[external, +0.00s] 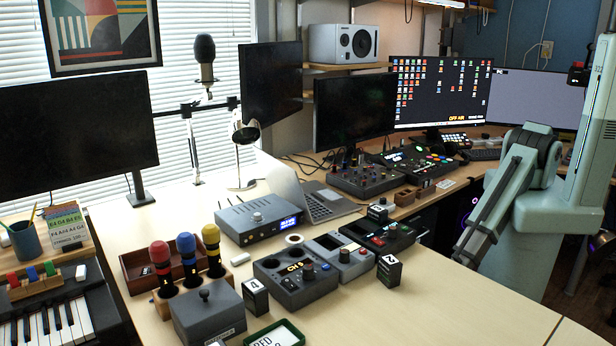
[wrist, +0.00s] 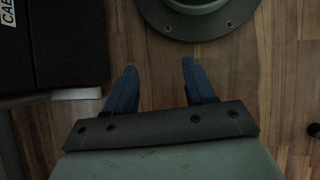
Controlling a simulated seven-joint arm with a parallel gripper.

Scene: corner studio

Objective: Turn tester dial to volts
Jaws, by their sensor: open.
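My gripper (wrist: 160,72) shows in the wrist view with its two blue fingers apart and nothing between them, above a wood-plank floor. In the external view my arm is at the right, and I cannot make out its fingers there. Several dark devices with knobs stand on the table. Behind right is a black one (external: 368,228). I cannot tell which is the tester or read any dial setting.
Three colored-top handles (external: 187,249) stand in a wooden holder at left. A blue-lit box (external: 257,220) and a laptop (external: 325,205) are behind. The table's front right (external: 450,305) is bare. A black box (wrist: 55,45) is left in the wrist view.

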